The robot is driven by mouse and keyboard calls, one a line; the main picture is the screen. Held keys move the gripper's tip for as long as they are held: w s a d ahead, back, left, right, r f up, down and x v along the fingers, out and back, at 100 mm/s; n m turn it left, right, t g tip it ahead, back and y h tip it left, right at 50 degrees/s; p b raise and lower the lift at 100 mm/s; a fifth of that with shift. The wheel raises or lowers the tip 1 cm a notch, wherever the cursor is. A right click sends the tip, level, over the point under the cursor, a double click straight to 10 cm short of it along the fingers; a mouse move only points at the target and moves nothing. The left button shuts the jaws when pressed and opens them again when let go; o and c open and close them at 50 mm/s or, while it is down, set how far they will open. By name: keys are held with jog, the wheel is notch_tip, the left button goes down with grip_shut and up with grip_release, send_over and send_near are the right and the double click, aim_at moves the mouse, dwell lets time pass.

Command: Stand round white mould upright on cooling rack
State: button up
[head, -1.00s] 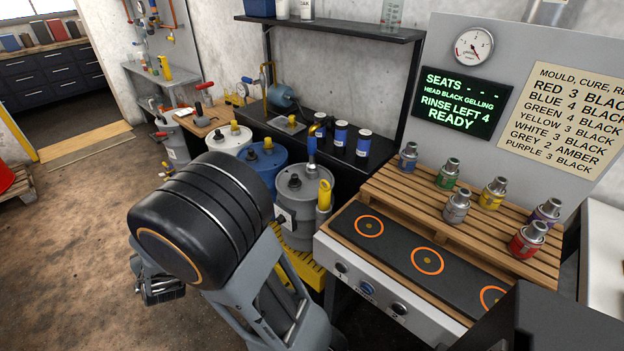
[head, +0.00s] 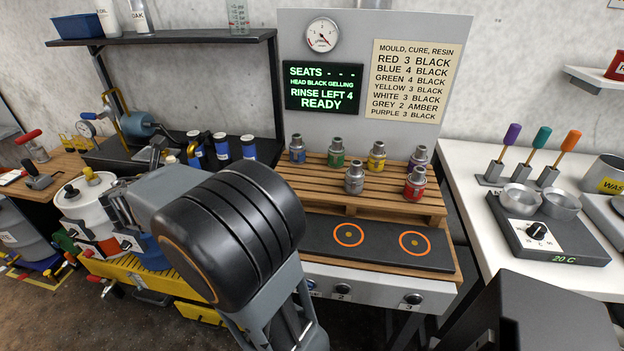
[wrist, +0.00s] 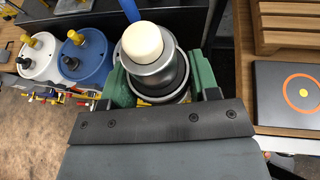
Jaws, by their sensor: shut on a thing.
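In the wrist view, my gripper (wrist: 161,78) is shut on the white mould (wrist: 143,43). It has a round cream-white top and a grey metal body between the green fingers. The white end faces the wrist camera; its lower part is hidden. In the head view my black arm joint hides the gripper and mould. The slatted wooden cooling rack (head: 318,187) stands behind the dark seat plate. On it stand upright moulds: blue (head: 297,151), green (head: 336,154), yellow (head: 376,156), purple (head: 417,160), grey (head: 354,180) and red (head: 415,185).
The seat plate (head: 378,245) shows two empty orange rings. Drums, one white (head: 85,205), stand at the left. Blue-labelled cans (head: 222,148) stand on the dark bench left of the rack. A white counter (head: 470,165) with a scale lies right. The rack's front left is bare.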

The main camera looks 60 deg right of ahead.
jog(key=s+d+r+m+g+b, duration=0.1)
jog(key=s+d+r+m+g, duration=0.2)
jog(key=s+d+m+g, duration=0.5)
jog(key=s+d+r+m+g+b, duration=0.2)
jog(key=s+d+r+m+g, duration=0.15)
jog(key=s+g, duration=0.45)
jog(key=m+t+b, duration=0.1)
jog(key=t, duration=0.1)
send_over(296, 183)
jog(key=a, duration=0.1)
jog(key=shift+y, duration=0.4)
notch_tip(296, 183, down, 8)
jog(key=shift+a+f, duration=0.15)
jog(key=shift+f, duration=0.05)
jog(key=shift+d+f+b, duration=0.3)
jog(key=shift+d+f, duration=0.2)
jog(key=shift+f, duration=0.1)
jog(key=shift+d+f+b, duration=0.15)
jog(key=shift+f+b, duration=0.15)
jog(key=shift+f, duration=1.35)
jog(key=shift+f, duration=0.15)
jog(key=o, duration=1.1)
jog(key=shift+f, duration=0.1)
